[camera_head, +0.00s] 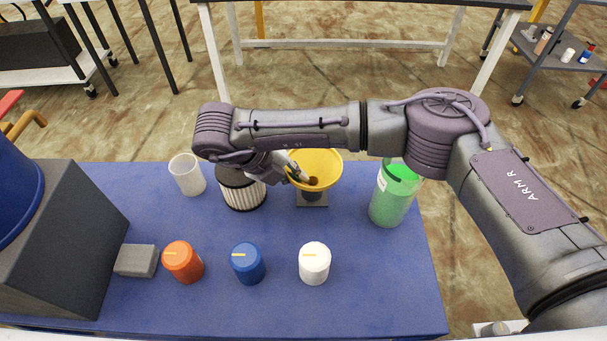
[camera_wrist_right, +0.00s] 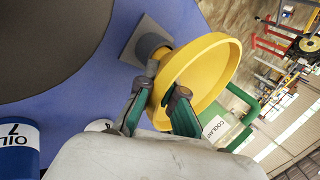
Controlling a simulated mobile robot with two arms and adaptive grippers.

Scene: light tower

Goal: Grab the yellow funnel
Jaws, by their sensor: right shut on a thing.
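The yellow funnel (camera_head: 322,166) stands upright on a small grey stand (camera_head: 312,199) at the back middle of the blue table. My right gripper (camera_head: 303,178) reaches it from the left in the head view and is shut on the funnel's near left side. In the right wrist view the funnel (camera_wrist_right: 203,75) shows with the gripper's fingers (camera_wrist_right: 155,98) at its rim, one on the inner side and one outside. Part of the gripper is hidden behind my right wrist in the head view. My left gripper is not in view.
A white-ribbed filter (camera_head: 242,190) and a white cup (camera_head: 187,175) stand left of the funnel. A green coolant jug (camera_head: 394,193) stands to the right. Orange (camera_head: 183,262), blue (camera_head: 248,263) and white (camera_head: 314,263) containers line the front. A grey block (camera_head: 136,260) lies at left.

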